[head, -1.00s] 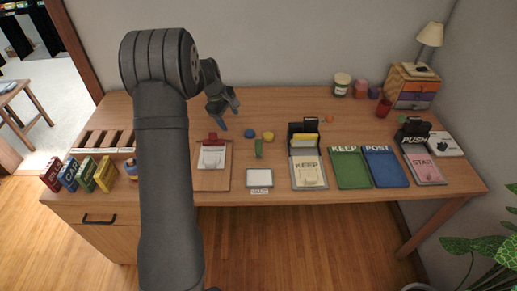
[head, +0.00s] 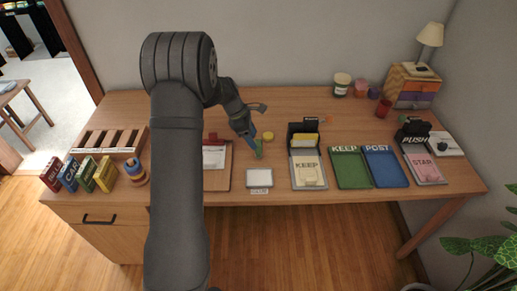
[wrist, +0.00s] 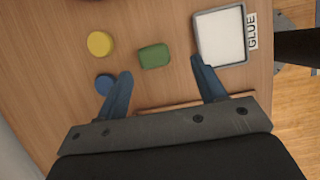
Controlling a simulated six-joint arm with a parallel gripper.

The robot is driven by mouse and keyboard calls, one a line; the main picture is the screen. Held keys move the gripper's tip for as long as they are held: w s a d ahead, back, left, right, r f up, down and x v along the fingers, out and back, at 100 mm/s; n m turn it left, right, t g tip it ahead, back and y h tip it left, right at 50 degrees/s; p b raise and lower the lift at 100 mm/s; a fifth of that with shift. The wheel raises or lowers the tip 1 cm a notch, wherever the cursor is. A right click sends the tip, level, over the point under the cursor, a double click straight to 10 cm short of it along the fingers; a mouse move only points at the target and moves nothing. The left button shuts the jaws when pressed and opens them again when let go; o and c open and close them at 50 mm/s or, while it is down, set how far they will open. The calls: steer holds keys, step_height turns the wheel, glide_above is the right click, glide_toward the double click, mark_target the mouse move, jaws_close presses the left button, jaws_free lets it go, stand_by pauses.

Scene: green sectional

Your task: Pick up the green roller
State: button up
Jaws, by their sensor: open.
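The green roller (head: 258,149) is on the desk, behind the white glue tray in the head view. In the wrist view the roller (wrist: 154,56) shows as a rounded green block, just beyond the fingertips and between their lines. My gripper (head: 256,122) is open and empty, close to the roller on its far side in the head view. Its two blue fingers (wrist: 161,70) are spread on either side of the roller's line in the wrist view. I see no contact with the roller.
A yellow disc (wrist: 100,44) and a blue disc (wrist: 105,84) lie beside the roller. The glue tray (wrist: 247,60) is on its other side.

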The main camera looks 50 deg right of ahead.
mark_target(259, 142)
steer(key=shift+d+x, duration=0.25)
steer(key=shift+x, duration=1.45)
steer(key=shift+d+x, duration=0.2)
steer(key=shift+x, duration=1.55)
steer(key=shift+w+r, duration=0.1)
steer(key=shift+r, duration=0.1)
steer(key=c, duration=1.1)
